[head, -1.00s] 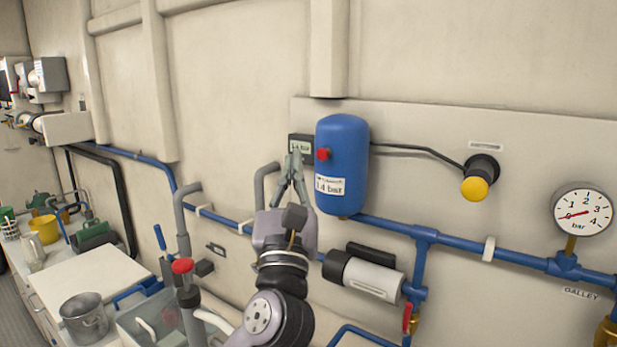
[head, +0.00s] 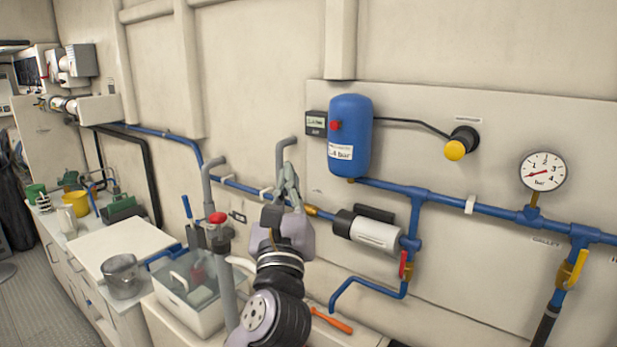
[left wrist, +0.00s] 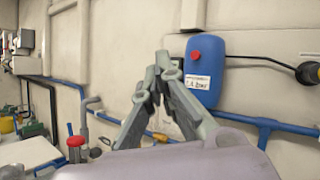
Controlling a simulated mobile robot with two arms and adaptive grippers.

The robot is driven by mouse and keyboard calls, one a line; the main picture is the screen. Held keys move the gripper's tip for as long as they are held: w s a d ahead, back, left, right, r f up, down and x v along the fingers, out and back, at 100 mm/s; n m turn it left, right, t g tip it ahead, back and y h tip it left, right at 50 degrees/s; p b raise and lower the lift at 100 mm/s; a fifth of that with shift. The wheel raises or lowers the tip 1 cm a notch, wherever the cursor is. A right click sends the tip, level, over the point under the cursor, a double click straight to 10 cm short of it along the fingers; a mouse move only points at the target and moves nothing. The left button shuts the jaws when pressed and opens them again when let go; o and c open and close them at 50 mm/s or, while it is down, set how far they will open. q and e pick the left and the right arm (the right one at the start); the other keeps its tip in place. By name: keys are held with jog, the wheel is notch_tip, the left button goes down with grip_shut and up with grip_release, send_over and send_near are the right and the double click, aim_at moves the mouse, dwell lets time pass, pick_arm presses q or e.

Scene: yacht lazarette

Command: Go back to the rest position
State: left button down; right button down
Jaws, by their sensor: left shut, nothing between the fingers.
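My left gripper (head: 289,180) is shut and empty. In the head view it points up in front of the wall, left of and below the blue tank (head: 350,136), apart from it. In the left wrist view its closed fingers (left wrist: 158,68) stand left of the same blue tank (left wrist: 203,75), which has a red knob and a white label. My right gripper is in neither view.
A gauge (head: 543,171), a yellow knob (head: 455,150) and a small display (head: 316,124) are on the wall. Blue pipe (head: 480,206) and a pump (head: 368,231) run below.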

pick_arm(q)
jog(key=s+a+f+n+g+y, duration=0.1)
jog(key=s+a+f+n+g, duration=0.4)
jog(key=f, duration=0.6)
jog(key=a+f+n+g, duration=0.25)
jog(key=f+n, duration=0.35)
jog(key=f, duration=0.5)
jog(key=s+a+f+n+g+y, duration=0.1)
jog(key=s+a+f+n+g, duration=0.2)
jog(key=a+f+n, duration=0.5)
jog(key=s+a+f+n+g+h, duration=0.1)
jog(key=s+f+n+g, duration=0.45)
jog(key=s+f, duration=0.55)
jog(key=s+a+f+n+g+h, duration=0.1)
jog(key=s+f+n+g, duration=0.45)
jog(key=s, duration=0.95)
notch_tip(320, 180, down, 31)
jog(key=s+b, duration=0.2)
jog(key=b, duration=0.1)
jog(key=s+a+f+b, duration=0.1)
jog(key=s+a+f, duration=0.1)
jog(key=s+f, duration=1.4)
jog(key=shift+s+a+f+g, duration=0.25)
jog(key=shift+f+g, duration=0.2)
jog(key=shift+f, duration=0.25)
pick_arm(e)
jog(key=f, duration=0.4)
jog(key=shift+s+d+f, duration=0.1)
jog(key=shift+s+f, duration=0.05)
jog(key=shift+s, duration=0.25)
